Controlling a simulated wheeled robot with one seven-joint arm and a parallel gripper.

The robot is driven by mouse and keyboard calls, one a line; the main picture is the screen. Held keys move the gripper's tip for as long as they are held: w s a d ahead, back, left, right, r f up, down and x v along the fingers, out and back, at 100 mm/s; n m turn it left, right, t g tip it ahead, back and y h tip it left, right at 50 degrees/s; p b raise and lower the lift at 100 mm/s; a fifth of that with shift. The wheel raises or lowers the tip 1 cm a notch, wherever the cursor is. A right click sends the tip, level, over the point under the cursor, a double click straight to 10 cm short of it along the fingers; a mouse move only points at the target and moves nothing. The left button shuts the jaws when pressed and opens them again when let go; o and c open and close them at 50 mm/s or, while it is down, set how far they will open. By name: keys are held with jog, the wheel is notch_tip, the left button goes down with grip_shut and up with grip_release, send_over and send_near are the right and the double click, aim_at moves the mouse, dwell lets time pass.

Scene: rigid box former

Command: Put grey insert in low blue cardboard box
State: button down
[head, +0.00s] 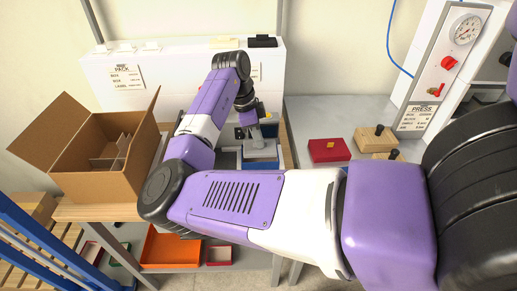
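The low blue cardboard box (262,164) sits on the work surface at the centre, beyond my forearm. Something grey, apparently the grey insert (262,152), shows at the box's opening with a narrow upright grey part above it. I cannot tell whether it rests inside the box or is just above it. My gripper (256,132) points down right over the box, at this grey piece. Its fingers are small and dark here, and I cannot tell whether they are shut on it. My arm hides part of the area in front of the box.
An open brown carton (96,180) with dividers stands at the left. A red box (328,150) and wooden blocks with black knobs (376,138) lie to the right, near a press panel (437,70). An orange tray (172,250) is on a lower shelf. A white PACK panel (150,75) stands behind.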

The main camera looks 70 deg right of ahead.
aim_at(248, 147)
jog(key=shift+f, duration=2.35)
jog(key=shift+f, duration=0.1)
jog(key=shift+f, duration=0.1)
jog(key=c, duration=1.6)
grip_release()
jog(key=b+v, duration=0.1)
jog(key=v, duration=1.1)
jog(key=shift+r, duration=0.2)
